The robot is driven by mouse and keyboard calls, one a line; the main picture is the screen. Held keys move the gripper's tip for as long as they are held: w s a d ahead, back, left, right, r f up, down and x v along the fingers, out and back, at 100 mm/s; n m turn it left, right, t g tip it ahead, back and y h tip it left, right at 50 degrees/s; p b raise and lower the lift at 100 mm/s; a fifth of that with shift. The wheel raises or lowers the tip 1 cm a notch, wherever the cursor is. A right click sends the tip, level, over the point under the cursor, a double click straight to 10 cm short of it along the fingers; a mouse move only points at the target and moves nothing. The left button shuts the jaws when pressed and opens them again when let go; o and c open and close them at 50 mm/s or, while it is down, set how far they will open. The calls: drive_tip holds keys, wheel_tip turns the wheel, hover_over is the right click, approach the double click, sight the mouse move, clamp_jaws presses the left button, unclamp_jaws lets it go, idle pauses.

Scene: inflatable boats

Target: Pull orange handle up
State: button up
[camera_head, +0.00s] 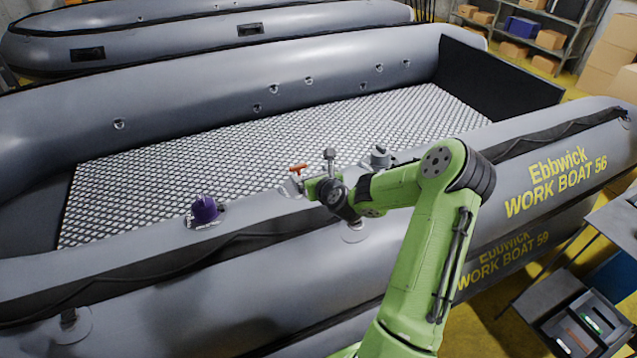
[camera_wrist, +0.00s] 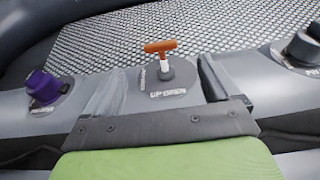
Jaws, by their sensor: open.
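The orange T-shaped handle (camera_head: 299,168) stands on the near grey tube of the boat, just beyond my gripper (camera_head: 302,188). In the wrist view the orange handle (camera_wrist: 161,47) sits upright on a short white stem above a round grey base (camera_wrist: 165,88) marked "UP OPEN". My gripper (camera_wrist: 157,88) is open, with one finger to the left of the base and one to the right. The handle is ahead of the fingers and nothing is between them in a grasp. Whether the fingers touch the tube cannot be told.
A purple cap (camera_head: 204,209) sits on the tube to the left; it also shows in the wrist view (camera_wrist: 43,86). A grey fitting (camera_head: 380,157) stands to the right, also in the wrist view (camera_wrist: 303,46). The textured boat floor (camera_head: 250,150) beyond is clear.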

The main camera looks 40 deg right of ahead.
drive_tip(key=v, duration=0.6)
drive_tip(key=s+a+n+g+y+b, duration=0.3)
drive_tip(key=a+n+g+b, duration=0.15)
drive_tip(key=a+n, duration=1.3)
drive_tip(key=s+a+r+n+g+b, duration=0.1)
drive_tip(key=s+a+r+n, duration=0.1)
drive_tip(key=s+n, duration=0.8)
drive_tip(key=s+a+r+n+g+b, duration=0.2)
drive_tip(key=s+a+n, duration=0.3)
drive_tip(key=s+n, duration=0.6)
drive_tip(key=shift+s+a+r+y, duration=0.15)
drive_tip(key=shift+s+r+y, duration=0.15)
drive_tip(key=shift+s+r, duration=0.45)
